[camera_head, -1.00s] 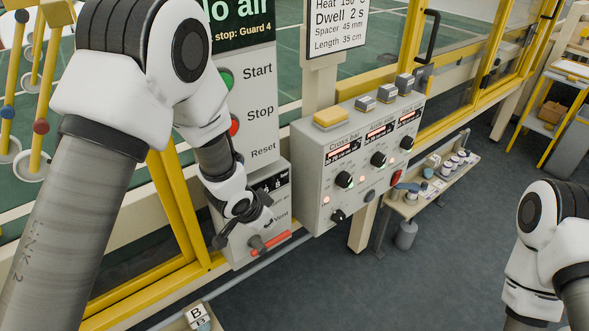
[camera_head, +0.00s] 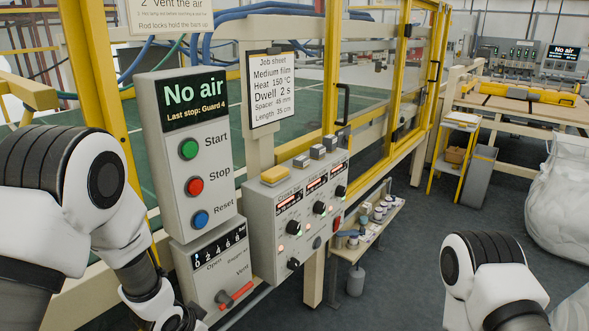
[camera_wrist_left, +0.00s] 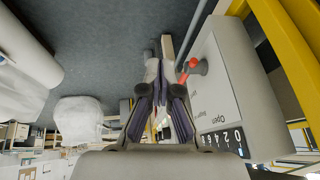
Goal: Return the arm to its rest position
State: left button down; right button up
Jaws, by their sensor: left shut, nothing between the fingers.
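My left arm comes in at the left of the head view. Its gripper (camera_head: 187,322) is at the bottom edge, partly cut off, below and left of the vent box (camera_head: 208,268). In the left wrist view the gripper's fingers (camera_wrist_left: 161,90) are together with nothing held. The red vent handle (camera_head: 236,295) is on the front of the vent box, apart from the gripper. It also shows in the left wrist view (camera_wrist_left: 190,68), to the right of the fingers. My right arm is at the lower right of the head view; its gripper is outside the picture.
A grey panel (camera_head: 228,179) with green, red and blue buttons reads "No air". A control box (camera_head: 262,235) with knobs stands to its right. Yellow guard frames (camera_head: 333,70) run behind. A low shelf (camera_head: 352,256) holds small containers. Open floor (camera_head: 385,285) lies at the right.

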pick_arm(q)
jog(key=s+a+f+n+g, duration=0.2)
jog(key=s+f+n+g, duration=0.15)
jog(key=s+f, duration=1.15)
jog(key=s+a+n+g+y, duration=0.1)
jog(key=s+a+n, duration=0.2)
jog(key=s, duration=1)
jog(key=shift+f+n+g+y, duration=0.3)
jog(key=shift+f+n+g, duration=0.05)
jog(key=shift+f, duration=0.05)
jog(key=shift+w, duration=0.1)
